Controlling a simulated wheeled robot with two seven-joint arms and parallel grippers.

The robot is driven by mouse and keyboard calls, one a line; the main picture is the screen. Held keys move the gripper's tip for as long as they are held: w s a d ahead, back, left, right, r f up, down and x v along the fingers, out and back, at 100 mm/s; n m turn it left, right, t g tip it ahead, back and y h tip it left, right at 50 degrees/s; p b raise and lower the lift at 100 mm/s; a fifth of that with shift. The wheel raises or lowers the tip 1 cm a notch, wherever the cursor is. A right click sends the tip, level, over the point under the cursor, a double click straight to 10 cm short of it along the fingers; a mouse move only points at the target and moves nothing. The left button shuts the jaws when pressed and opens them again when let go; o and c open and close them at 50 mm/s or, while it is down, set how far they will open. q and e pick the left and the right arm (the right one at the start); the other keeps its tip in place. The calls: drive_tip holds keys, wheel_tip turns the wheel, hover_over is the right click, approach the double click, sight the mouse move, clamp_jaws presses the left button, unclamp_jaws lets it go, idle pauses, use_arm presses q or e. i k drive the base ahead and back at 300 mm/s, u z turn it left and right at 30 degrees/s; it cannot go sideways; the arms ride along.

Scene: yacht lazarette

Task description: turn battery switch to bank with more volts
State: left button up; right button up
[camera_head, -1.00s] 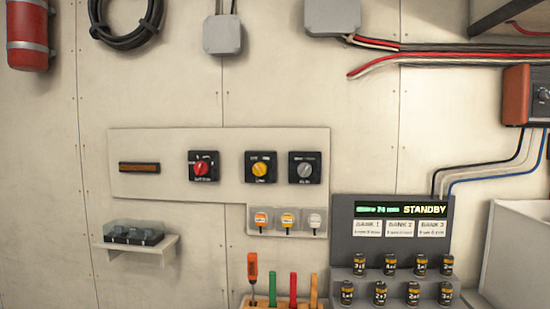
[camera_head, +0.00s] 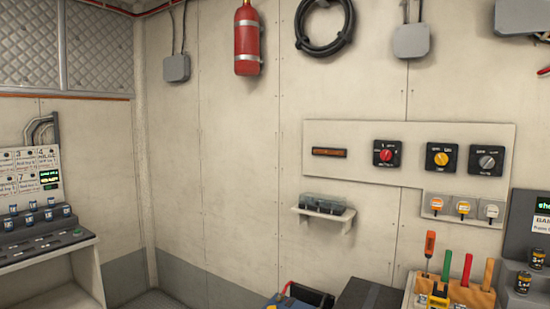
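A pale panel (camera_head: 350,170) on the wall carries three black-plated rotary switches: one with a red knob (camera_head: 386,154), one with a yellow knob (camera_head: 441,158) and one with a grey knob (camera_head: 486,161). The red knob's label is too small to read. A small dark display (camera_head: 329,152) sits at the panel's left; no digits can be read on it. A bank display unit (camera_head: 520,225) is cut off at the right edge. Neither of my grippers is in view.
A small shelf (camera_head: 322,214) with a clear-covered block is below the panel. A tool rack (camera_head: 465,292) with colored handles stands lower right. A red extinguisher (camera_head: 247,40) hangs on the wall. A console (camera_head: 45,240) with small cans is at the left.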

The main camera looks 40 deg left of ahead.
sight(386, 155)
drive_tip(key=u, duration=3.9)
drive_tip(key=i, duration=0.15)
drive_tip(key=z, duration=2.25)
drive_tip(key=i, duration=1.4)
drive_tip(key=z, duration=0.1)
